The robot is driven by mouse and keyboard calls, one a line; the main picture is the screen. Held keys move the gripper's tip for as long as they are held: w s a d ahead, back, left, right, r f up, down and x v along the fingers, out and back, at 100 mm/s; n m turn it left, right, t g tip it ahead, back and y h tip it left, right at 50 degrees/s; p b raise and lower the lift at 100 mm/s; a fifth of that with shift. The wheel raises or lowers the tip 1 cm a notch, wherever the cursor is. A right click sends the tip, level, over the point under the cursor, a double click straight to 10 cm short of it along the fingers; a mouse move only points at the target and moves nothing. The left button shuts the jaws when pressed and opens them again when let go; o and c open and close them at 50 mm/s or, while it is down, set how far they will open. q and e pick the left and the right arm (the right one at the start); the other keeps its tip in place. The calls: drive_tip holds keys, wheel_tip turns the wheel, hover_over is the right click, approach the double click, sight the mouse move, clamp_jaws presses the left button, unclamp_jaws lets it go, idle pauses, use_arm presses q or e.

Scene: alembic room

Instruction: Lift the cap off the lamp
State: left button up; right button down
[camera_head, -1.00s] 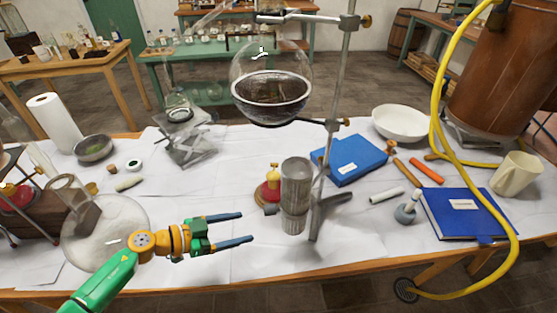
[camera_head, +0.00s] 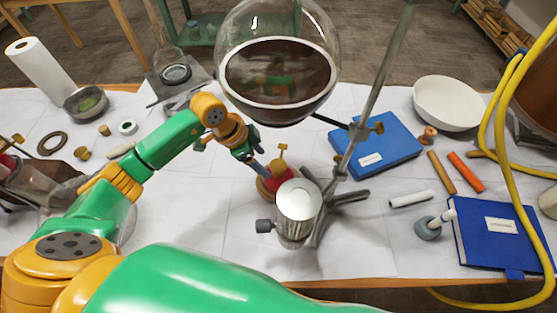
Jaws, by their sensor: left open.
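The lamp (camera_head: 268,190) is a small red and brass piece standing on the white-covered table under the round flask. Its brass cap (camera_head: 283,149) shows at the top with a small knob. The metal cylinder in front covers part of the lamp. My left gripper (camera_head: 258,168) reaches in from the left, pointing down right beside the lamp. It is open, with a blue finger close to the lamp's left side; the other finger is mostly hidden. I cannot tell whether a finger touches the lamp. My right gripper is not in view.
A metal cylinder (camera_head: 298,212) stands right in front of the lamp. A glass flask with dark contents (camera_head: 280,80) hangs above it on a stand (camera_head: 375,90). A blue book (camera_head: 372,150) and a white bowl (camera_head: 448,103) lie to the right.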

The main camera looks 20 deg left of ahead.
sight(276, 166)
use_arm(q)
drive_tip(key=shift+w+d+f, duration=0.3)
drive_tip(key=shift+w+d, duration=0.55)
drive_tip(key=shift+d, duration=0.1)
drive_tip(key=x, duration=0.4)
drive_tip(key=shift+f, duration=0.3)
drive_tip(key=c, duration=1.2)
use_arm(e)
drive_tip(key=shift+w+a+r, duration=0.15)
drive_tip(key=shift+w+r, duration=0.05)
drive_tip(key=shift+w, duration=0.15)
